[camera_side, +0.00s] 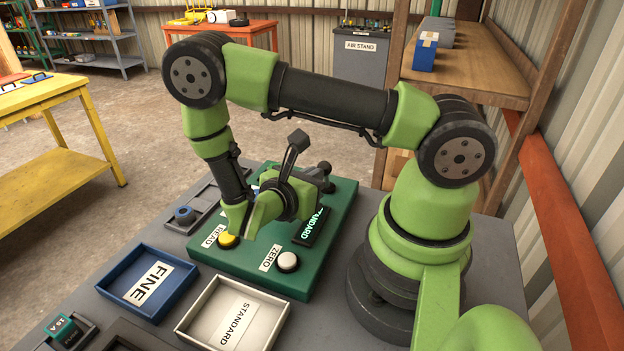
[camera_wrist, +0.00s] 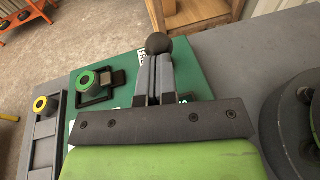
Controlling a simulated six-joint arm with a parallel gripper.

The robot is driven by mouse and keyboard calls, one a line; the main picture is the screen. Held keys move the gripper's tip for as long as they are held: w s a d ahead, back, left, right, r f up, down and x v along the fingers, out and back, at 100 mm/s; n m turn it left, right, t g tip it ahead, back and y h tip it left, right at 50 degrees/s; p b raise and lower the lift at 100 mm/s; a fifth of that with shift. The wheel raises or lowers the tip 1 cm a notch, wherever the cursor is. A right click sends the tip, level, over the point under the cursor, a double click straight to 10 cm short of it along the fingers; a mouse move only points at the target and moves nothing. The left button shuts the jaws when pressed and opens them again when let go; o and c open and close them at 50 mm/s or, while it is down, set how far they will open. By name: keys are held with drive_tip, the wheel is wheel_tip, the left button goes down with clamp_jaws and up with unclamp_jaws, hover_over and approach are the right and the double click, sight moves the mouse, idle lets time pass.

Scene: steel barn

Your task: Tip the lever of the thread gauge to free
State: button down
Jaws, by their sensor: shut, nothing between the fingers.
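The thread gauge is a green plate (camera_side: 335,215) with a yellow READ button (camera_side: 227,241), a white ZERO button (camera_side: 288,261) and a lit display (camera_side: 312,227) with "ANDARD" legible. In the wrist view, a dark ball knob (camera_wrist: 157,43), apparently the lever's, sits just beyond my fingertips. It also shows as a dark round end in the side view (camera_side: 325,167). My gripper (camera_wrist: 153,58) is shut and empty, its tips close to the knob; I cannot tell whether they touch. The lever's shaft is hidden behind my fingers.
A blue FINE tray (camera_side: 118,294) and a white STANDARD tray (camera_side: 184,322) stand in front of the gauge. A wooden shelf (camera_side: 465,75) stands behind.

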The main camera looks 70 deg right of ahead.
drive_tip(key=shift+d+r+y, duration=0.25)
drive_tip(key=shift+d+y, duration=0.05)
drive_tip(key=shift+y, duration=0.2)
drive_tip(key=d+y, duration=0.1)
drive_tip(key=d+r+y, duration=0.1)
drive_tip(key=y, duration=0.1)
drive_tip(key=shift+d+r+n, duration=0.3)
drive_tip(key=shift+d+r+t+y, duration=0.25)
drive_tip(key=shift+d+y, duration=0.55)
drive_tip(key=shift+y, duration=0.4)
drive_tip(key=shift+d, duration=0.5)
drive_tip(key=shift+d, duration=0.1)
